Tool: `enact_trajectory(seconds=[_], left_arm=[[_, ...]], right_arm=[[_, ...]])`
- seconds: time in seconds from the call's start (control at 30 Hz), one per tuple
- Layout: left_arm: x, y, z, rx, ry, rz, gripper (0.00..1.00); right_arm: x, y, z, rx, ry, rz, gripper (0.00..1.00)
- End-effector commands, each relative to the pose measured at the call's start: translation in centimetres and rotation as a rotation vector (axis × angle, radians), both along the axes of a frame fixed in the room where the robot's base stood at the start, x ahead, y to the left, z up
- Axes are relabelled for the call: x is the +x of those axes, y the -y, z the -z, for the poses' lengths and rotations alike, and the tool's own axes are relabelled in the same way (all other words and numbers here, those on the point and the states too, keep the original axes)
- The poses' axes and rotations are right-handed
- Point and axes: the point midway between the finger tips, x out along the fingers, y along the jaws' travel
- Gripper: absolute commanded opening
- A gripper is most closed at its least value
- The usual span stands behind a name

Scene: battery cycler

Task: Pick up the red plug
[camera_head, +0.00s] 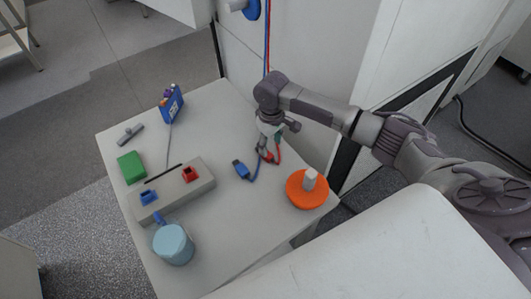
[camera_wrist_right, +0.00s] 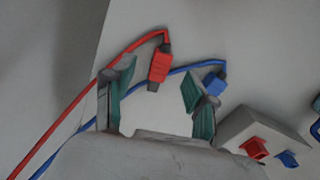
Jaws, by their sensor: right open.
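The red plug (camera_wrist_right: 159,66) is at the end of a red cable on the table and lies just past my right gripper's fingertips, between their lines, in the right wrist view. My right gripper (camera_wrist_right: 152,95) is open and empty, its two green-padded fingers spread. In the head view the gripper (camera_head: 268,150) points down over the table's right part, close above the red plug (camera_head: 268,157), which it partly hides. The blue plug (camera_head: 241,169) lies to the left of it, and also shows in the right wrist view (camera_wrist_right: 215,83). My left gripper is not in view.
A grey block (camera_head: 180,193) with red and blue sockets stands left on the table. An orange disc with a white knob (camera_head: 307,188) is at the right, a light blue cylinder (camera_head: 173,244) at the front. A green block (camera_head: 131,167) and blue box (camera_head: 171,103) lie farther left.

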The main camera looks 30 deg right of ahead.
Motion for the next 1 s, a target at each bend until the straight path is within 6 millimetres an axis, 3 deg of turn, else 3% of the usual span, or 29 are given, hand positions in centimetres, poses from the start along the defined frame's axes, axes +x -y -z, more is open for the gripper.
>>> enact_trajectory(seconds=[0.17, 0.43, 0.73, 0.77, 1.0], left_arm=[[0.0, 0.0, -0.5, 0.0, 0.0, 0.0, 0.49], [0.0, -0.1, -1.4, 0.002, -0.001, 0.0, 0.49], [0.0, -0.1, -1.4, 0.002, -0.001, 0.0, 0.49], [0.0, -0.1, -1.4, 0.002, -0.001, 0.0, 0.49], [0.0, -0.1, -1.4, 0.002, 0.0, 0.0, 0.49]], right_arm=[[-0.2, -0.1, 1.1, -0.001, -0.002, 0.0, 0.56], [-0.5, -0.2, 5.0, -0.001, -0.001, 0.0, 0.56], [-0.4, -0.2, 5.7, -0.001, 0.001, 0.0, 0.56], [-0.4, -0.2, 5.7, -0.001, 0.001, 0.0, 0.55], [-0.4, -0.2, 5.7, -0.001, 0.001, 0.0, 0.15]])
